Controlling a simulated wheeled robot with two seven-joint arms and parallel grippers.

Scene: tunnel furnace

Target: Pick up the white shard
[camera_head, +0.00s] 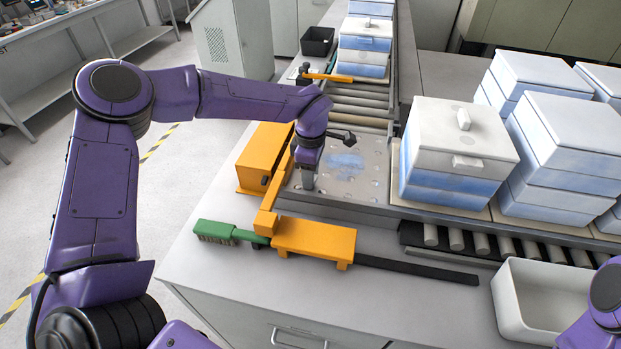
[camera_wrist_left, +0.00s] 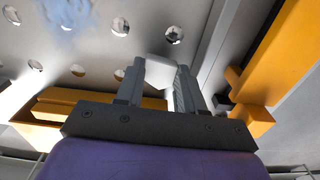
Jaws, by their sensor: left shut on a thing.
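My left gripper (camera_head: 309,182) points down over the perforated metal plate (camera_head: 365,176), near its left edge. In the left wrist view the left gripper (camera_wrist_left: 158,82) is shut on the white shard (camera_wrist_left: 158,70), which sits between the two fingertips. The shard is a small, pale, blocky piece. In the head view the gripper hides it, and I cannot tell whether it touches the plate. My right gripper is not in view; only a purple part of my right arm shows at the lower right edge.
An orange block (camera_head: 265,158) and orange bar (camera_head: 315,240) flank the plate. A green brush (camera_head: 215,232) lies at the front. A white-and-blue box (camera_head: 450,175) with a small white piece on its lid stands right. A white tray (camera_head: 535,300) sits at front right.

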